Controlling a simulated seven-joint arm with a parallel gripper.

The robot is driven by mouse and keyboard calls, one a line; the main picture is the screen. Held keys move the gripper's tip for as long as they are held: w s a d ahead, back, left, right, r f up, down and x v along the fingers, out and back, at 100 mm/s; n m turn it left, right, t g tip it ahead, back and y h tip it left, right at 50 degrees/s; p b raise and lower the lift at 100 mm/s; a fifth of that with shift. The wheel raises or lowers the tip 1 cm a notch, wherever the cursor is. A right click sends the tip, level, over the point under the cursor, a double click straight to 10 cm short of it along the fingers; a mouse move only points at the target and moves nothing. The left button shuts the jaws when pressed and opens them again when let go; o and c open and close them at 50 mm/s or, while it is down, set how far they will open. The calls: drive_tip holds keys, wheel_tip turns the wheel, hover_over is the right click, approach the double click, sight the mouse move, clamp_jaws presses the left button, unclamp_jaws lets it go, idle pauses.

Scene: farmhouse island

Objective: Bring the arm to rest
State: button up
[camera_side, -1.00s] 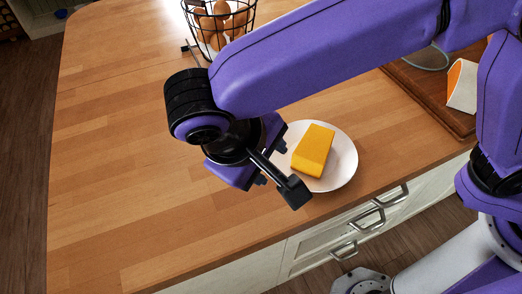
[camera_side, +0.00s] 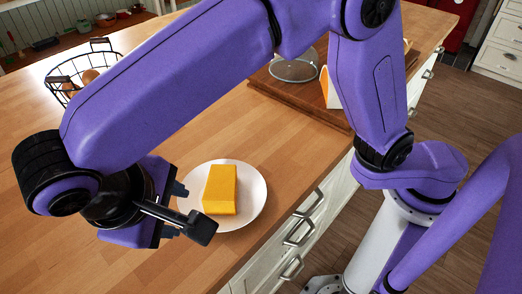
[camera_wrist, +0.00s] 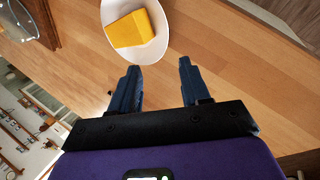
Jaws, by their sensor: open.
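My gripper (camera_side: 178,211) is open at the left of the side view, level with the near left rim of the white plate. In the wrist view its two dark fingers (camera_wrist: 159,66) are apart with nothing between them. A yellow cheese block (camera_side: 220,189) lies on the white plate (camera_side: 252,213), clear of the fingers. The wrist view also shows the cheese (camera_wrist: 128,31) on the plate (camera_wrist: 150,53), just beyond the fingertips. The gap between fingertips and plate is hard to judge.
The wooden island top (camera_side: 120,62) carries a wire basket (camera_side: 67,84) with eggs, partly behind my arm. A brown board (camera_side: 309,106) holds a glass lid (camera_side: 293,70) and a white-and-orange piece (camera_side: 332,92). Drawers with metal handles (camera_side: 299,232) lie below the edge.

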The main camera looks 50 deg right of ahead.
drive_tip(key=w+d+n+g+y, duration=0.1)
drive_tip(key=d+n, duration=0.1)
drive_tip(key=d, duration=0.8)
drive_tip(key=s+d+f+n+y, duration=0.1)
drive_tip(key=s+d, duration=0.2)
drive_tip(key=d, duration=0.5)
drive_tip(key=s+d+f+n+g+y, duration=0.1)
drive_tip(key=s+d, duration=0.3)
drive_tip(key=d, duration=0.5)
drive_tip(key=s+d+f+n+y, duration=0.2)
drive_tip(key=s+d, duration=0.2)
drive_tip(key=d, duration=0.4)
drive_tip(key=shift+d+f+n, duration=0.15)
drive_tip(key=shift+n, duration=0.15)
drive_tip(key=shift+w, duration=0.1)
